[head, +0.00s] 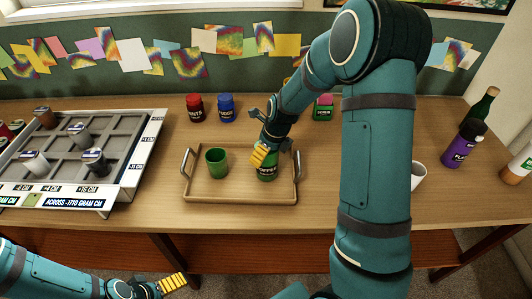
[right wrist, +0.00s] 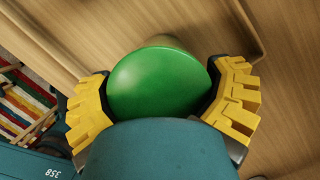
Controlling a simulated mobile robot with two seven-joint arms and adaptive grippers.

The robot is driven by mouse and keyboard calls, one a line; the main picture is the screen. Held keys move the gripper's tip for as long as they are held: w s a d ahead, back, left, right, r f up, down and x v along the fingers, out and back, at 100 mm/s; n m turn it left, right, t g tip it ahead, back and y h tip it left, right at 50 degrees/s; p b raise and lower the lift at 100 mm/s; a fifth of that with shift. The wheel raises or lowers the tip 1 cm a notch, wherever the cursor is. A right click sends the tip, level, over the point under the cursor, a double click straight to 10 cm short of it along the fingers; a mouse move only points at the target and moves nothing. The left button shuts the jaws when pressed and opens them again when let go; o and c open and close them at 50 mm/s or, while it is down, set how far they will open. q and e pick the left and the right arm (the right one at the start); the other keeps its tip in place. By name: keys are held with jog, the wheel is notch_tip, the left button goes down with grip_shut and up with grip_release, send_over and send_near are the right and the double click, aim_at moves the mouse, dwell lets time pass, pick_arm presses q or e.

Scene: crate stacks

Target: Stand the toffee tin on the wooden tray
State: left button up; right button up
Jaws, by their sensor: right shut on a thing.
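The toffee tin (head: 266,174) is green with a dark label and upright in the right part of the wooden tray (head: 240,198). I cannot tell whether its base touches the tray floor. My right gripper (head: 262,155) is shut on its upper part from above. In the right wrist view, the tin's round green top (right wrist: 158,82) sits between the yellow fingers of my right gripper (right wrist: 163,103). My left gripper (head: 173,283) is low at the left, in front of the table and away from the tray; its finger gap is unclear.
A green cup (head: 216,162) stands in the tray's left part. Red (head: 195,108) and blue (head: 226,108) tins stand behind it. A grey compartment rack (head: 112,128) with several tins is at left. A white cup (head: 418,176) and purple bottle (head: 459,150) are at right.

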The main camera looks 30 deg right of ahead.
jog(key=o, duration=0.9)
jog(key=p+v, duration=0.3)
jog(key=v, duration=0.9)
jog(key=shift+r, duration=0.1)
